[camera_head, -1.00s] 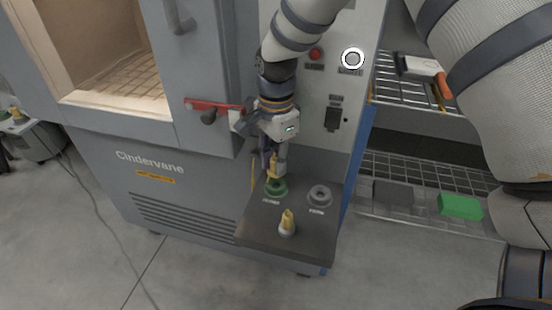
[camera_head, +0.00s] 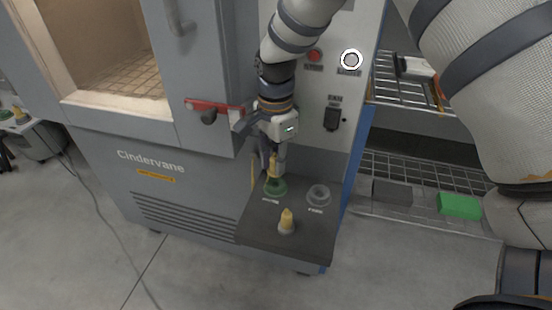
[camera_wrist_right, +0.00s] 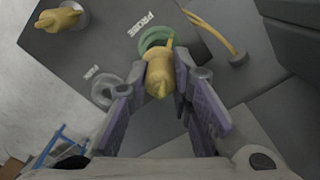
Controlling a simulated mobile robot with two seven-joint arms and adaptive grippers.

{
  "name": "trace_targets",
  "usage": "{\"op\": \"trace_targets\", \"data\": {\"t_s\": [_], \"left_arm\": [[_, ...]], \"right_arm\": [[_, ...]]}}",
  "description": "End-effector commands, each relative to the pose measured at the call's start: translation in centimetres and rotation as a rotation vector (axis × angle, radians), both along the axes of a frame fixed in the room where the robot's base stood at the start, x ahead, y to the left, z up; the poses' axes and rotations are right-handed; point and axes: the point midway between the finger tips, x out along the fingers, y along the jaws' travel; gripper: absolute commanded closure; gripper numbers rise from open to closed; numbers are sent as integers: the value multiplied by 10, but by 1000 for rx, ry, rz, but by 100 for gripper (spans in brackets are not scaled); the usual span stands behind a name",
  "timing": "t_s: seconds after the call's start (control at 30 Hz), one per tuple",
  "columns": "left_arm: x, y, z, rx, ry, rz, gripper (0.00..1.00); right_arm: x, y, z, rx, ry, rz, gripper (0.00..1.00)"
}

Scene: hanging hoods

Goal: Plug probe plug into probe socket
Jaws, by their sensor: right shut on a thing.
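My right gripper (camera_head: 275,158) is shut on a yellow probe plug (camera_head: 273,167), which also shows between the fingers in the right wrist view (camera_wrist_right: 159,76). The plug is upright at the green ringed probe socket (camera_head: 275,188), on the shelf's back left. In the right wrist view the socket (camera_wrist_right: 150,36), labelled PROBE, lies directly behind the plug, which covers part of its ring. I cannot tell how deep the plug sits in it. My left gripper is not in view.
A grey socket (camera_head: 318,195) is right of the green one. A second yellow plug (camera_head: 287,220) stands at the front of the dark shelf (camera_head: 256,232). A yellow cable (camera_wrist_right: 213,30) runs beside the socket. The cabinet panel (camera_head: 338,148) rises behind.

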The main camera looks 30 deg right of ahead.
Motion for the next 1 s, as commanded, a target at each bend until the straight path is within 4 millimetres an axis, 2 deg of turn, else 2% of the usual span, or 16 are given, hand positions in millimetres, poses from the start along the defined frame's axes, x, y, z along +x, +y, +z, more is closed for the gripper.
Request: {"op": "trace_targets", "data": {"t_s": [0.33,1.0], "left_arm": [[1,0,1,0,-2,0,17],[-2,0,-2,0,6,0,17]], "right_arm": [[0,0,0,0,-1,1,100],[0,0,-14,0,-1,0,100]]}}
